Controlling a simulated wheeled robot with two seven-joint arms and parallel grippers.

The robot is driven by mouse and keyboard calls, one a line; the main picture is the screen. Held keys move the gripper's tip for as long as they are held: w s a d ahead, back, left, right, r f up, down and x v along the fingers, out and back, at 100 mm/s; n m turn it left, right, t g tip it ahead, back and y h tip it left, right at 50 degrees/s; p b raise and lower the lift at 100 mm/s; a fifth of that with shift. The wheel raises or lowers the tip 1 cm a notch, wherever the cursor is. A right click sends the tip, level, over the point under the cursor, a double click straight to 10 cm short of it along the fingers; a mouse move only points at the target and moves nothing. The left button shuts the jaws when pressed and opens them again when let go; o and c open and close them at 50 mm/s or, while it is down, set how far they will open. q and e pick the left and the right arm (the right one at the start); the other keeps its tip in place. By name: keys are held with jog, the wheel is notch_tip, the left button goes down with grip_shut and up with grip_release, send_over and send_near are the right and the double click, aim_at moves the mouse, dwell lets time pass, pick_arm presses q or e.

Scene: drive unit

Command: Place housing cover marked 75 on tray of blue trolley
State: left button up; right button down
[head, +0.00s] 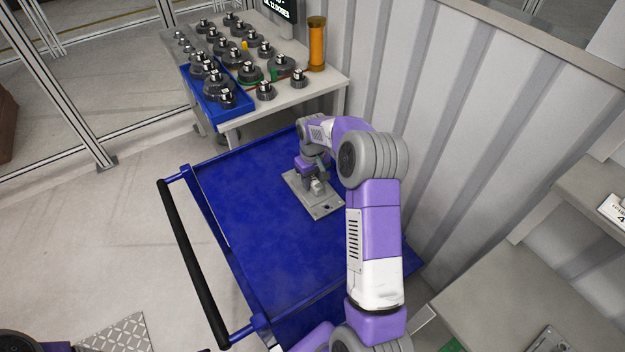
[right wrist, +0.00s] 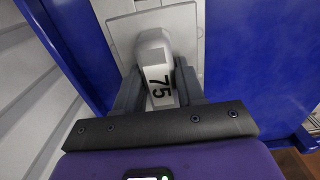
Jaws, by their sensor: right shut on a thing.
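The housing cover (head: 325,207) is a flat grey plate with a raised block in its middle. It lies on or just above the blue tray of the trolley (head: 262,262); I cannot tell which. My right gripper (head: 317,184) is over the plate. In the right wrist view, my right gripper (right wrist: 158,88) is shut on the raised block of the housing cover (right wrist: 160,72), which carries the number 75. The blue tray (right wrist: 255,60) shows on both sides of the cover there. My left gripper is not in view.
A grey table (head: 310,93) behind the trolley holds several dark round parts, a blue bin (head: 203,103) and an orange cylinder (head: 317,45). A corrugated wall (head: 450,110) stands close on the right. The trolley's black handle (head: 195,265) is on the left. The tray's front left is clear.

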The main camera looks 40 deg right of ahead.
aim_at(313, 179)
jog(key=c, duration=0.7)
grip_release()
jog(key=shift+f, duration=0.15)
jog(key=shift+r, duration=0.3)
notch_tip(313, 179, up, 12)
jog(key=shift+f+p, duration=0.1)
jog(key=shift+p, duration=1)
